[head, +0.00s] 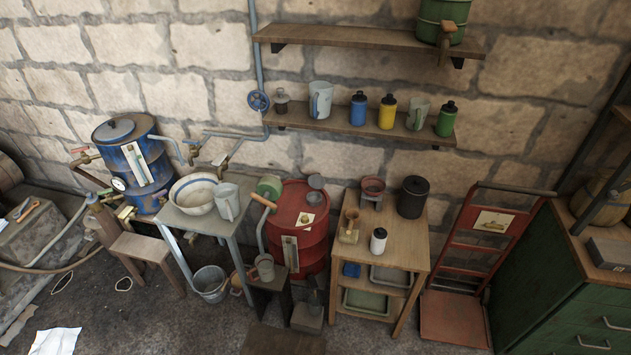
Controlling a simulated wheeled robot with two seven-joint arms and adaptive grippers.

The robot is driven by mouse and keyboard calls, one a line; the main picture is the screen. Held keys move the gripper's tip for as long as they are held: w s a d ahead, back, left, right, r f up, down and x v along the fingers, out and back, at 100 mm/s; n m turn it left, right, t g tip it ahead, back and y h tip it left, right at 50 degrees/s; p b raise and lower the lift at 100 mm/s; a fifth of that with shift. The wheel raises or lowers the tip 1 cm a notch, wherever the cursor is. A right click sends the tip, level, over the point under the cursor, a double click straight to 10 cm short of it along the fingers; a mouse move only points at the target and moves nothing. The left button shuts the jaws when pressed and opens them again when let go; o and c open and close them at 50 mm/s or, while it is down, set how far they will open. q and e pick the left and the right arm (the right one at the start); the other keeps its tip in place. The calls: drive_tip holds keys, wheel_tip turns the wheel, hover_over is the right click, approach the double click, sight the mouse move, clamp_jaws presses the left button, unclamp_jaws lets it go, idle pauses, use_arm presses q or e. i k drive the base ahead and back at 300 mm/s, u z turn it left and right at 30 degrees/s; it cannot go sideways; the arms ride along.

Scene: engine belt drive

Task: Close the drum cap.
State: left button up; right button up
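A red drum (310,250) stands on the floor between the grey metal table and the wooden table. A pale label (307,221) is on the drum's upper front. A green cylinder (270,186) and a wooden handle (264,201) show at its left edge. A blue drum (155,170) with a grey lid (114,130) stands at the left against the wall. Neither of my grippers is in view.
The grey table (207,222) holds a bowl and jug, left of the red drum. The wooden table (400,245) with a black pot and white bottle is right of it. A bucket (210,283) and small stools crowd the floor. A red hand truck (470,240) stands right.

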sight(317, 181)
drive_tip(key=u, duration=0.65)
drive_tip(key=i, duration=0.65)
drive_tip(key=u, duration=0.75)
drive_tip(key=i, duration=1.4)
drive_tip(key=z, duration=0.75)
